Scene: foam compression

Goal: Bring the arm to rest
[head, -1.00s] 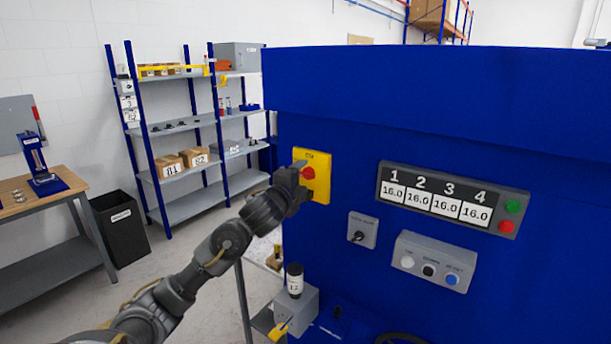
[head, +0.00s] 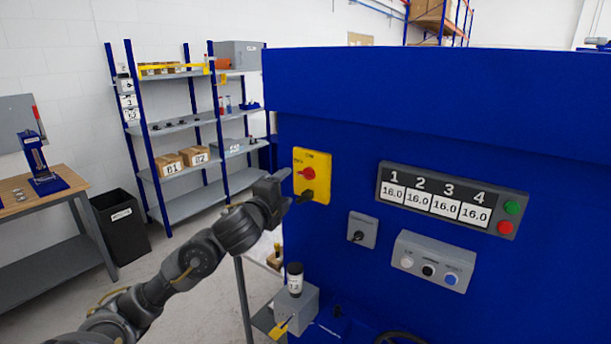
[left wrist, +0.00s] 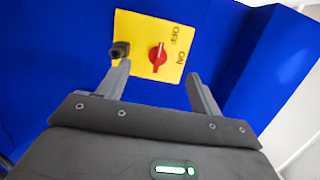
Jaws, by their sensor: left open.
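My left gripper (head: 281,186) is in front of the blue machine (head: 330,235), just left of a yellow switch plate (head: 322,166). In the left wrist view the gripper (left wrist: 160,82) is open, with nothing between its fingers. The plate (left wrist: 140,28) there carries a red rotary knob (left wrist: 158,55) with ON and OFF marks, and a dark round part (left wrist: 120,50) beside it. The fingers appear apart from the knob. The red knob also shows in the head view (head: 308,173). My right gripper is not in view.
The machine front carries a display panel (head: 445,200) reading 16.0 several times, a small switch box (head: 362,229) and a button box (head: 434,262). Below my arm stands a grey block with a black-capped bottle (head: 294,279). Shelves (head: 190,124), a bin (head: 120,227) and a workbench (head: 50,207) are at left.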

